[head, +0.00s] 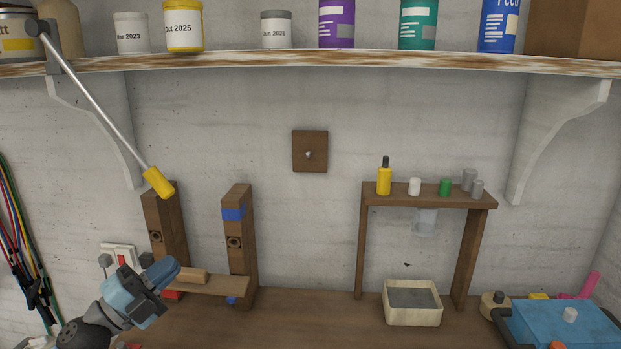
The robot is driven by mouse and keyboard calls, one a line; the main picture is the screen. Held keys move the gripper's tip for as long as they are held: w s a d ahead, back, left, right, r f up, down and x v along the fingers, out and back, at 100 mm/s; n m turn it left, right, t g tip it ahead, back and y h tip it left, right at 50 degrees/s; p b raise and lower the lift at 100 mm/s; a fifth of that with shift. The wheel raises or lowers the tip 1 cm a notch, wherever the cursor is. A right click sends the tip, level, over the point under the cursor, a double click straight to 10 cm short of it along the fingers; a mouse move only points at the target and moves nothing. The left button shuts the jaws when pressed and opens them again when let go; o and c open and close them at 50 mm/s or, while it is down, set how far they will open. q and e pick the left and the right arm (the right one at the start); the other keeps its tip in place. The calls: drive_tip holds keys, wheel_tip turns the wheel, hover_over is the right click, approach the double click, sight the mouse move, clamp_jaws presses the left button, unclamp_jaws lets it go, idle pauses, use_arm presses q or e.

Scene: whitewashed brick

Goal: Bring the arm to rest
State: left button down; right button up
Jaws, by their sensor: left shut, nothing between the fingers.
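My left gripper (166,272) shows at the lower left, with its arm coming in from the bottom left corner. Its blue fingers are shut with nothing between them. The fingertips appear close to a small wooden piece (192,275) on a low wooden board (213,286) between two upright posts. I cannot tell whether they touch it. My right gripper is not in view.
A lever with a yellow handle (158,182) hangs down at the left above the posts (240,245). A small wooden rack (430,198) with bottles stands right, above a pale tray (413,317). The bench middle is clear.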

use_arm(q)
drive_tip(key=s+f+n+t+y, duration=0.1)
drive_tip(key=s+f+n+y, duration=0.25)
drive_tip(key=f+n, duration=0.35)
drive_tip(key=s+f+n+y+p, duration=0.1)
drive_tip(key=s+f+n+y, duration=0.3)
drive_tip(key=f, duration=0.5)
drive_tip(key=s+f+n+t+y, duration=0.1)
drive_tip(key=s+f+n+y, duration=0.1)
drive_tip(key=f+n+y, duration=0.4)
drive_tip(key=s+d+f+n+g, duration=0.2)
drive_tip(key=s+f+n+g, duration=0.1)
drive_tip(key=s+f, duration=0.5)
drive_tip(key=s+d+f+n+g+p, duration=0.1)
drive_tip(key=s+d+f+n+g, duration=0.2)
drive_tip(key=s+f, duration=0.5)
drive_tip(key=shift+d+f+n+g, duration=0.2)
drive_tip(key=shift+f+n+g, duration=0.2)
drive_tip(key=shift+g, duration=0.1)
drive_tip(key=shift+w, duration=0.1)
